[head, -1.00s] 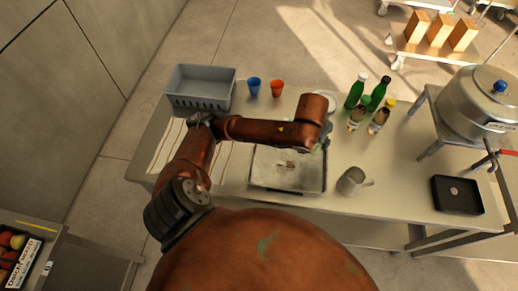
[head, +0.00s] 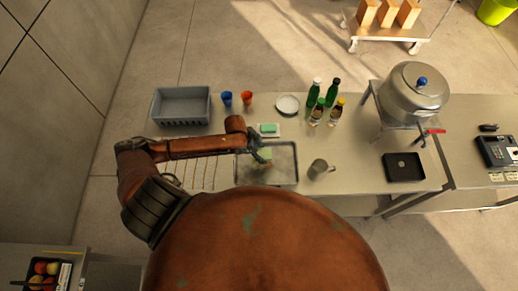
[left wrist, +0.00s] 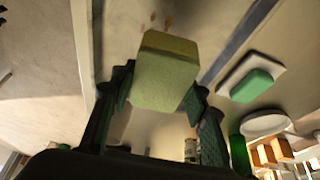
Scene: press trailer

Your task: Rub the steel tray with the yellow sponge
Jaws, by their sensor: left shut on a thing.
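The steel tray (head: 284,173) lies on the near part of the table in the head view. Its surface with brown stains also shows at the top of the left wrist view (left wrist: 125,25). My left gripper (head: 260,152) is over the far part of the tray. In the left wrist view it is shut on the yellow sponge (left wrist: 165,80), which sits between the two fingers. The sponge also shows small and yellow-green in the head view (head: 264,155). I cannot tell whether the sponge touches the tray. My right gripper is not in view.
A green block on a white dish (head: 269,129) lies just beyond the tray. A metal mug (head: 319,168) stands to its right. Several bottles (head: 318,105), a grey crate (head: 181,105) and two cups stand farther back. A black tray (head: 404,168) lies right.

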